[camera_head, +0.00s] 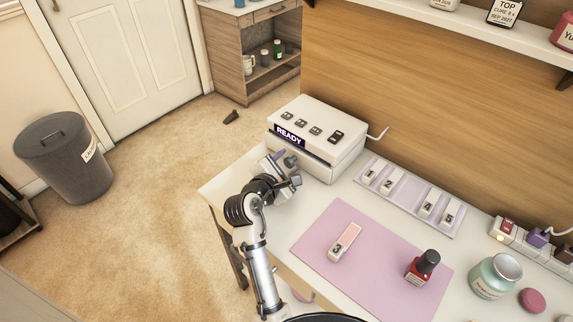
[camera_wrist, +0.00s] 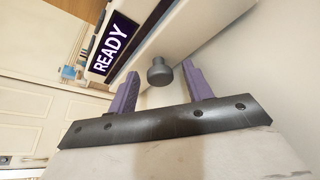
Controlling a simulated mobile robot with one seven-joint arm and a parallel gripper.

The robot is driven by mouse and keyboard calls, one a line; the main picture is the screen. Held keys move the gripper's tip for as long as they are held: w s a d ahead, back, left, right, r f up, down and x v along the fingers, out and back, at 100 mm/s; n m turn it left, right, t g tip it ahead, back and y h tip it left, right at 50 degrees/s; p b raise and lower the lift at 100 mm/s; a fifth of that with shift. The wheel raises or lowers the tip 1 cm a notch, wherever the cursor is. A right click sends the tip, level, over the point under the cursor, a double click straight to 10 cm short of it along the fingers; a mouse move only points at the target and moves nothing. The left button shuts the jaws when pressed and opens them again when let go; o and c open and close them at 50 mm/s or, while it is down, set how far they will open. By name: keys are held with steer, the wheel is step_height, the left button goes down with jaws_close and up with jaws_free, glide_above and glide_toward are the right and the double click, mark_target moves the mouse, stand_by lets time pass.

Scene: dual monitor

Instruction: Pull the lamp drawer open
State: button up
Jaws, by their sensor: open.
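The white lamp unit (camera_head: 322,128) stands at the back left of the table, with a dark READY display on its front; the display also shows in the wrist view (camera_wrist: 114,44). Its drawer front (camera_head: 308,160) is below the display and looks shut. A round dark grey knob (camera_wrist: 159,72) sticks out of the drawer front. My gripper (camera_head: 284,157) is in front of the drawer. In the wrist view its two purple fingers (camera_wrist: 162,88) are open, one on each side of the knob, with gaps visible. Whether the fingertips reach past the knob is hard to tell.
A pink mat (camera_head: 375,262) holds a pale piece marked 3 (camera_head: 344,243) and a red nail polish bottle (camera_head: 422,267). A lilac tray (camera_head: 409,200) with numbered pieces lies right of the lamp unit. A jar (camera_head: 494,277) and power strip (camera_head: 530,238) are further right.

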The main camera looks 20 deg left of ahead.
steer(key=shift+c, duration=0.2)
jaws_close()
steer(key=s+a+p, duration=0.1)
steer(key=s, duration=0.2)
steer(key=s+a+p, duration=0.1)
steer(key=s+p, duration=0.1)
steer(key=s, duration=0.2)
steer(key=s+a+p, duration=0.1)
steer(key=s+p, duration=0.1)
steer(key=s, duration=0.1)
steer(key=shift+s+a, duration=0.2)
steer(key=shift+a, duration=0.2)
steer(key=shift+o, duration=0.2)
jaws_free()
steer(key=b+v, duration=0.1)
steer(key=v, duration=1.2)
steer(key=shift+s+r, duration=0.25)
steer(key=shift+s, duration=0.1)
